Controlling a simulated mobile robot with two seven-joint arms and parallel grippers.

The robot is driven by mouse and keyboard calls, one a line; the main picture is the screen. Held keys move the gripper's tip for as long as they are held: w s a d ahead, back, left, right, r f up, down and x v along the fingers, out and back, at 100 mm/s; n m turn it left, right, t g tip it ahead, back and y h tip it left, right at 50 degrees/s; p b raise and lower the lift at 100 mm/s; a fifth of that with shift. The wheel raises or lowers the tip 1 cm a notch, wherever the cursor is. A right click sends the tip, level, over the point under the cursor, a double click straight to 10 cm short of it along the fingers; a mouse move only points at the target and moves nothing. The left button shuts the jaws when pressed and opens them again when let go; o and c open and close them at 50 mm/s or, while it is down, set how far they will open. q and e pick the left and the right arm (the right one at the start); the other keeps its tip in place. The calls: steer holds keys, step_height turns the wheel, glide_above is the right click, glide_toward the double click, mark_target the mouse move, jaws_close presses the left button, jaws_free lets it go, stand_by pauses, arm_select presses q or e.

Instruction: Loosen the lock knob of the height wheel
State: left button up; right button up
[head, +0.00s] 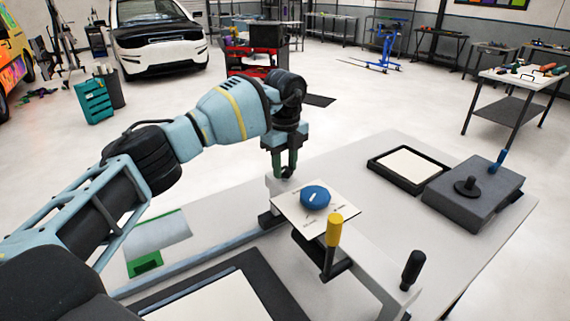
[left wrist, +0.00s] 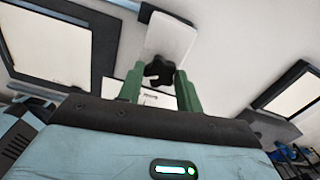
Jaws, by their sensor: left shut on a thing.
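The lock knob (left wrist: 158,72) is a small black star-shaped knob. In the left wrist view it sits between the two green fingers of my left gripper (left wrist: 158,88). In the head view my left gripper (head: 286,163) points down behind the labelled plate, shut on the knob, which is mostly hidden there. A blue round wheel (head: 315,195), which looks like the height wheel, lies on the pale labelled plate (head: 345,212), just in front of the gripper and apart from it. My right gripper is not in view.
A yellow-topped lever (head: 334,230) and a black handle (head: 411,268) stand up in front of the plate. A grey block with a black knob (head: 472,192) and a black-framed pad (head: 408,168) lie on the table to the right. Bare tabletop (head: 440,235) shows between.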

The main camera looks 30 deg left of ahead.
mark_target(285, 169)
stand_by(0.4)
arm_select(q)
steer(key=o, duration=1)
steer(key=shift+r, duration=3.9)
steer(key=shift+f, duration=0.1)
